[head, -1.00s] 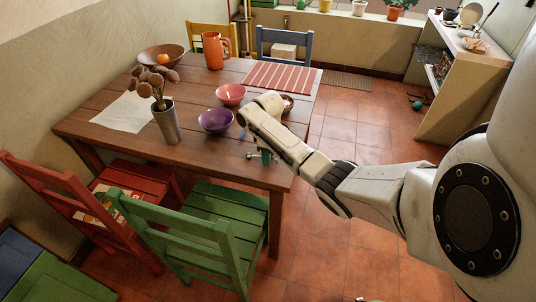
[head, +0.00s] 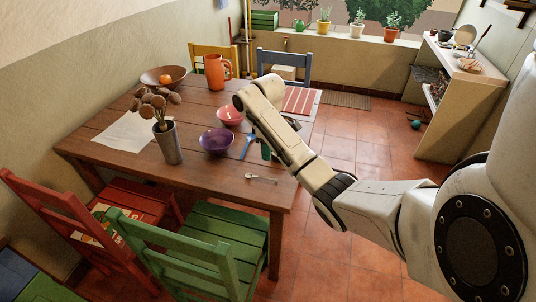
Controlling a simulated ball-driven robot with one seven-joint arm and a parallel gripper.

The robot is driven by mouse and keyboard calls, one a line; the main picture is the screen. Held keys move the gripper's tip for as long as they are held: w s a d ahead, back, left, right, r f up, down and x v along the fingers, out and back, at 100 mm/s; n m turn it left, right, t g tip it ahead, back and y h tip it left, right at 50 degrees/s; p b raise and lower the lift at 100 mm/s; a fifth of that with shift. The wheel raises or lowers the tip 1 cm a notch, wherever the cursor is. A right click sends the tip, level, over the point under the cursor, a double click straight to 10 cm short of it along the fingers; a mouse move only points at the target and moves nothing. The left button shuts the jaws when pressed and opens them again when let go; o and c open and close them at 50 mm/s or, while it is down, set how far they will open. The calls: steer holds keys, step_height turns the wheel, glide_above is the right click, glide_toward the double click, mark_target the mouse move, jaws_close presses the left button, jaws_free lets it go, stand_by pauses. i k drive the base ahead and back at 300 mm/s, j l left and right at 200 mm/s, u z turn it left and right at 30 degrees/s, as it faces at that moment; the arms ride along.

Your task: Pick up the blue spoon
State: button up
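The blue spoon (head: 247,144) lies on the wooden table, just right of the purple bowl (head: 217,141). Its right part is close to my arm in the picture. My arm reaches over the table's right side, and its far end bends down near the pink bowl (head: 230,115). My gripper is mostly or wholly hidden behind the arm, so its fingers cannot be made out. A small dark green piece shows at the arm's lower left edge, right of the spoon; I cannot tell whether it belongs to the gripper.
A pale spoon (head: 261,178) lies near the table's (head: 195,185) front right corner. A metal vase (head: 168,143) with dried flowers stands to the left. An orange pitcher (head: 216,71) and a brown bowl (head: 163,77) are at the back. A green chair (head: 215,225) stands at the front.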

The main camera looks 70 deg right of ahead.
mark_target(250, 136)
steer(key=z, duration=1.5)
